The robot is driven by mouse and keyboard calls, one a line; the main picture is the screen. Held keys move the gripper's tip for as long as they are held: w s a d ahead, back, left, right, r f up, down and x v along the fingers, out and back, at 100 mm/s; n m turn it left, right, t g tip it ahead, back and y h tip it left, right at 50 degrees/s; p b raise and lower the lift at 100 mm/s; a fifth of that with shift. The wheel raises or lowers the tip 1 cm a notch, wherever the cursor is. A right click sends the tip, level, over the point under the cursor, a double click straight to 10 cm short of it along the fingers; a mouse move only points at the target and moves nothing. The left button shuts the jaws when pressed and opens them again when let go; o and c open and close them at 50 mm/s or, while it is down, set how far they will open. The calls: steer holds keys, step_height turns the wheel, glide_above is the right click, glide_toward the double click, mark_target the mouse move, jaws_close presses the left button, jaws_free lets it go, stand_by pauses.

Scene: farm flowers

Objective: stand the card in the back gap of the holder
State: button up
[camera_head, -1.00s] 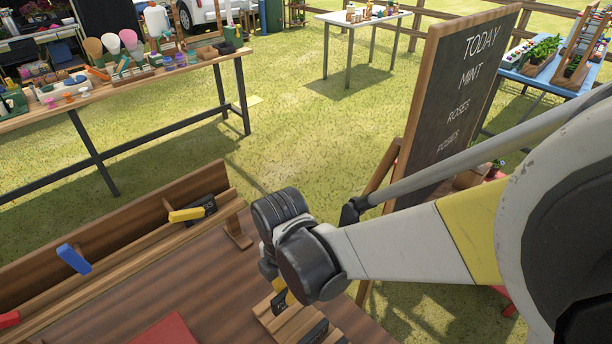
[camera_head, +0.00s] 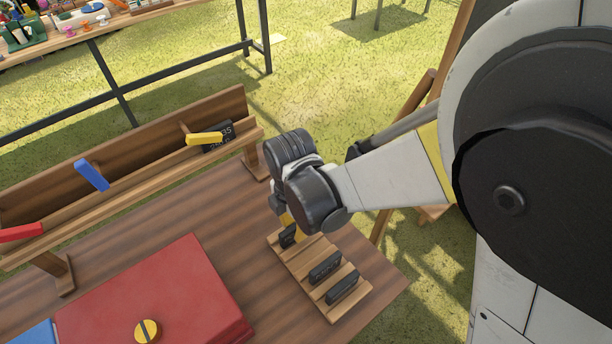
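The holder (camera_head: 338,312) is a wooden block with crosswise gaps, standing near the right edge of the brown table. Two dark cards, a middle one (camera_head: 325,268) and a front one (camera_head: 342,288), stand in its nearer gaps. A third dark card (camera_head: 288,237) is upright at the holder's back end, right under my gripper (camera_head: 290,224). Yellow finger parts show beside that card. My wrist hides most of the fingers, so I cannot tell whether they grip it or whether its lower edge is fully in the back gap.
A wooden rack (camera_head: 130,190) at the back left carries a yellow clip (camera_head: 205,139) by a dark card (camera_head: 218,133), a blue clip (camera_head: 91,175) and a red clip (camera_head: 20,232). A red box (camera_head: 170,290) with a yellow knob (camera_head: 147,331) lies front left.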

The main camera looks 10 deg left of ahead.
mark_target(295, 226)
steer(key=shift+r, duration=0.1)
step_height(295, 226, up, 12)
steer(key=p, duration=0.5)
steer(key=d+r+m+t, duration=0.2)
steer(key=d+r+m, duration=0.1)
steer(key=d+m, duration=0.6)
steer(key=d+r+m+t, duration=0.2)
steer(key=d+r+m, duration=0.2)
steer(key=d+m, duration=0.5)
steer(key=d+r+m+t, duration=0.3)
steer(key=d+r+m, duration=0.1)
steer(key=d+m, duration=0.6)
steer(key=shift+s+d+r, duration=0.25)
steer(key=shift+s+d, duration=0.05)
steer(key=shift+d, duration=1.15)
